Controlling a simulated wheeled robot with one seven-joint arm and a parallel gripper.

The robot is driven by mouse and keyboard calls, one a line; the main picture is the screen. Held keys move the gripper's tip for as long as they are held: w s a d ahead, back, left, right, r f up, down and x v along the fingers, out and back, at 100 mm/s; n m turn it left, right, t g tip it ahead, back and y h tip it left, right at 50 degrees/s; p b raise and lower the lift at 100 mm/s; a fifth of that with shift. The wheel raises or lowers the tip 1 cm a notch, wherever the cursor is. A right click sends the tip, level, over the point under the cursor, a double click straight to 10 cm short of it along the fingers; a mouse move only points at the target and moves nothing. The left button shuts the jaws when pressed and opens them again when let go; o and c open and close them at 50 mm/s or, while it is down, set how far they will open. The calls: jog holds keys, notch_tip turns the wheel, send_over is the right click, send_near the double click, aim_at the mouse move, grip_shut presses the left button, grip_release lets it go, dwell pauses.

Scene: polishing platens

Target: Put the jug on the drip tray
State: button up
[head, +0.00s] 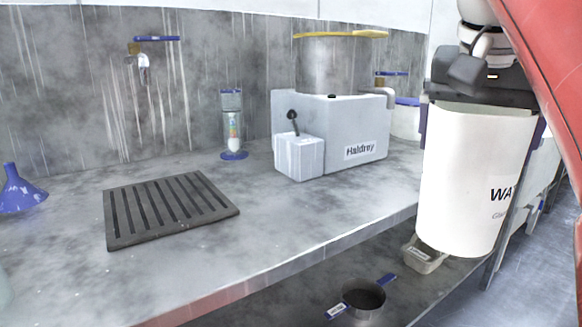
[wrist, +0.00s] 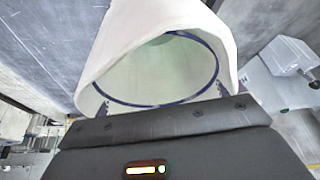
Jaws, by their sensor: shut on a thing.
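The jug (head: 462,185) is a large white vessel with dark "WA" lettering, hanging upright at the right in the head view. My gripper (head: 484,95) is shut on its upper part and holds it in front of the bench edge, apart from the bench top. In the wrist view the jug (wrist: 225,30) fills the top, its open mouth and blue inner ring showing. The drip tray (head: 172,210) is a dark slatted square lying on the bench at the left, well away from the jug. Nothing lies on it.
A white Haldrey machine (head: 340,135) stands on the bench between tray and jug. A small blue-based cylinder (head: 233,130) stands behind the tray, and a blue funnel (head: 18,190) to its left. A pan (head: 364,298) sits on the lower shelf. The front bench top is clear.

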jog(key=w+a+f+n, duration=0.2)
jog(key=w+f, duration=0.2)
jog(key=f, duration=1.6)
jog(key=w+a+f+n+y, duration=0.1)
jog(key=w+f, duration=0.4)
jog(key=f, duration=1.6)
jog(key=w+a+f+n+y, duration=0.1)
jog(key=w+a+f+n, duration=0.2)
jog(key=f, duration=1.8)
jog(key=shift+w+a+f+t, duration=0.25)
jog(key=shift+w+a+t, duration=0.2)
jog(key=shift+w, duration=0.2)
